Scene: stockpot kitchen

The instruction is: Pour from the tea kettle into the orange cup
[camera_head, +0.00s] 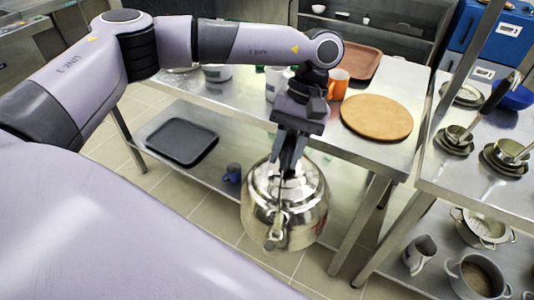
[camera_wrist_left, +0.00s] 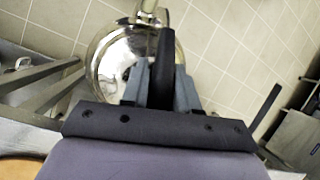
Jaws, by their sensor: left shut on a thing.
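The shiny metal tea kettle (camera_head: 308,212) hangs from my left gripper (camera_head: 288,163), in front of the steel table and above the floor. The gripper is shut on its dark handle (camera_wrist_left: 167,55). In the left wrist view the round kettle body (camera_wrist_left: 108,60) is partly hidden behind the fingers, and its spout points to the top of the picture. In the head view the spout points toward the bottom. The orange cup (camera_head: 338,84) stands upright on the steel table, just behind my left wrist and partly hidden by it. My right gripper is not in view.
A round wooden board (camera_head: 376,117) lies on the table right of the cup, and a brown tray (camera_head: 358,62) lies behind it. A dark tray (camera_head: 181,141) and a blue mug (camera_head: 233,173) are on the lower shelf. A second steel table with pans (camera_head: 453,139) stands at the right.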

